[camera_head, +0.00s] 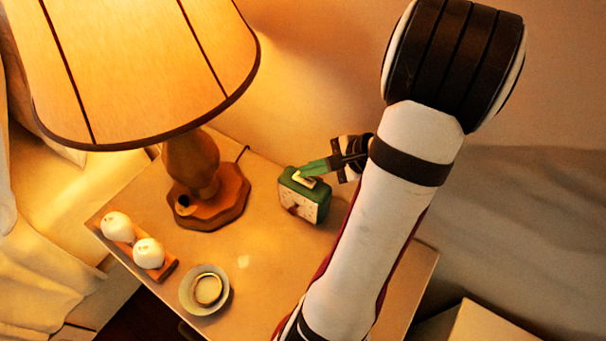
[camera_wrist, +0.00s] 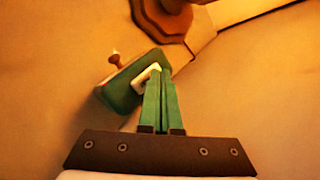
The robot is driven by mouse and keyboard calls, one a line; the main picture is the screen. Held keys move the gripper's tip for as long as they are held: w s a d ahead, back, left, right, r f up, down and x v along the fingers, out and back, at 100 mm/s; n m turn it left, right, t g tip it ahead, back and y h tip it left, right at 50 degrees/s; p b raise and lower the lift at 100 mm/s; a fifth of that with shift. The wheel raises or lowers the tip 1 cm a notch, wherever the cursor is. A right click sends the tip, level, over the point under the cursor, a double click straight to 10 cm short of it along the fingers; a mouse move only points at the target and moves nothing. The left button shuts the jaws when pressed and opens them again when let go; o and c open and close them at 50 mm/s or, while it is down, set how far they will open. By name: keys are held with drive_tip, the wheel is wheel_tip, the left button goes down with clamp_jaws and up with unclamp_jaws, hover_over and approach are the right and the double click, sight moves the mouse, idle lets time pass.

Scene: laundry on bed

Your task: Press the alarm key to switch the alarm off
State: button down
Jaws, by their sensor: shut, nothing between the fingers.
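The green alarm clock (camera_head: 304,196) stands on the nightstand to the right of the lamp, its pale face turned toward the front. A cream key (camera_head: 304,181) lies on its top. My gripper (camera_head: 301,174) is shut and empty, with its green fingertips at the key from the right; whether they touch it I cannot tell. In the wrist view, the clock (camera_wrist: 122,90) is beyond and left of my shut green fingers (camera_wrist: 159,80). The cream key (camera_wrist: 147,77) shows just left of the fingertips, partly hidden by them.
The lamp (camera_head: 203,196), with its wide shade, stands left of the clock. Two white round items (camera_head: 133,240) sit on a wooden tray, and a small dish (camera_head: 204,290) is in front. A wall is behind.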

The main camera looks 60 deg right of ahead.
sight(310, 179)
idle(0.4)
drive_tip(key=shift+f, duration=0.5)
drive_tip(key=shift+r, duration=0.6)
wheel_tip(310, 179, up, 6)
drive_tip(key=shift+f, duration=0.1)
